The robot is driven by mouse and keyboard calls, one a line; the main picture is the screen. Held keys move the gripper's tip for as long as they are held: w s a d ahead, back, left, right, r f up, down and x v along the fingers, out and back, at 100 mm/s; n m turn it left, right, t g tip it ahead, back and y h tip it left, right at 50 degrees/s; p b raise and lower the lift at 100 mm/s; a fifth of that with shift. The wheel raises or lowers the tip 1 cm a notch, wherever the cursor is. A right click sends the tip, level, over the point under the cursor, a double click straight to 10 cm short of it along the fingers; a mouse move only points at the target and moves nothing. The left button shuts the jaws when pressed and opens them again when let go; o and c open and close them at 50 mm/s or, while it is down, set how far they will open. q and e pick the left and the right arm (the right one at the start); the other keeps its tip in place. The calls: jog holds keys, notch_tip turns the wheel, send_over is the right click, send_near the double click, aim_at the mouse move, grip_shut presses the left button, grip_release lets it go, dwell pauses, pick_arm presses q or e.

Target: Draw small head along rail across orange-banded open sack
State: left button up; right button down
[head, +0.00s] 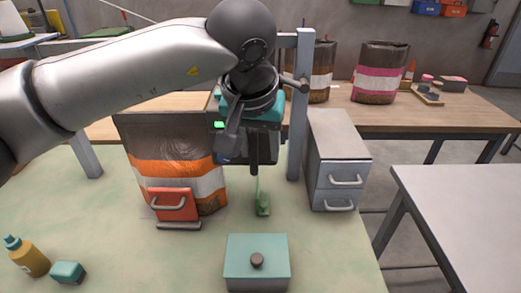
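The orange-banded sack (180,172) stands upright on the pale green bench, left of centre in the head view. Its upper part is brown, with orange and white bands below; my arm hides part of its top. A small teal-and-dark head (268,108) with a green light sits just right of the sack's top, beside a grey post. My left gripper (240,132) reaches down from above at this head, and its dark fingers overlap it. Whether they grip it is unclear, since the wrist and gripper body cover the contact. The rail is mostly hidden behind my arm. My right gripper is out of view.
A grey post (300,110) and drawer cabinet (338,165) stand right of the head. A red handled panel (173,204) fronts the sack. A teal knobbed box (244,270), green piece (263,206), yellow bottle (30,260) and teal block (68,272) sit on the bench.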

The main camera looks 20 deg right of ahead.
pick_arm(q)
jog(key=p+v, duration=0.1)
jog(key=v, duration=1.2)
jog(key=shift+r, duration=0.35)
jog(key=shift+s, duration=0.15)
